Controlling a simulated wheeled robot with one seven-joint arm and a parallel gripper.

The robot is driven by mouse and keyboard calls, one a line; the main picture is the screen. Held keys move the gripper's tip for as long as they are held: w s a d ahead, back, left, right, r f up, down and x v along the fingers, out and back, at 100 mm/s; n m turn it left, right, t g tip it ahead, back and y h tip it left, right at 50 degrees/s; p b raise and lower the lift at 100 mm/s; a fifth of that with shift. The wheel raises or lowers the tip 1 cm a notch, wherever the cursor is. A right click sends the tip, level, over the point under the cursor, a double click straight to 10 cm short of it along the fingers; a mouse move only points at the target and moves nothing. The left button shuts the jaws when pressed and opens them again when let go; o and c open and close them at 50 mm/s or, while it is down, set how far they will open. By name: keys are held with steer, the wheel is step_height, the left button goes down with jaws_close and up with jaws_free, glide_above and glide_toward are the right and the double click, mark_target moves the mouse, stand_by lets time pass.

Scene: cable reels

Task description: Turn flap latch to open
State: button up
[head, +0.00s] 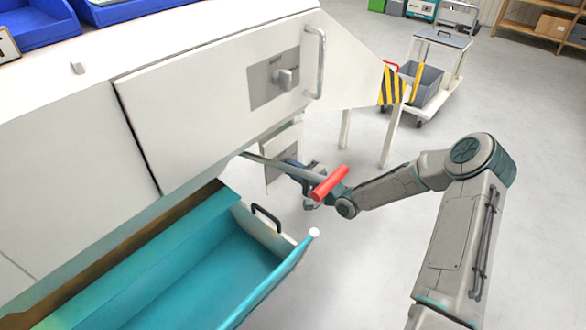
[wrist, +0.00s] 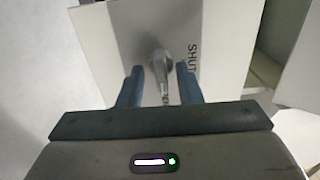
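A grey latch knob with a short lever (wrist: 160,62) sits on a white panel marked "SHUT" in the wrist view. The lever points down towards my gripper. My gripper (wrist: 160,70) is open, with one blue finger on each side of the lever. I cannot tell whether either finger touches it. In the head view, my gripper (head: 297,168) is at a small white panel with a grey plate (head: 283,153), below the large flap; the latch there is hidden. A second knob (head: 285,78) sits on a grey plate on the large white flap (head: 200,95).
A teal open drawer (head: 205,275) with a black handle is below left. A striped guard (head: 391,87) and a trolley (head: 440,55) stand behind.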

steer(key=v, duration=1.3)
steer(key=shift+s+d+p, duration=0.25)
steer(key=shift+d+p, duration=0.05)
steer(key=shift+p, duration=0.15)
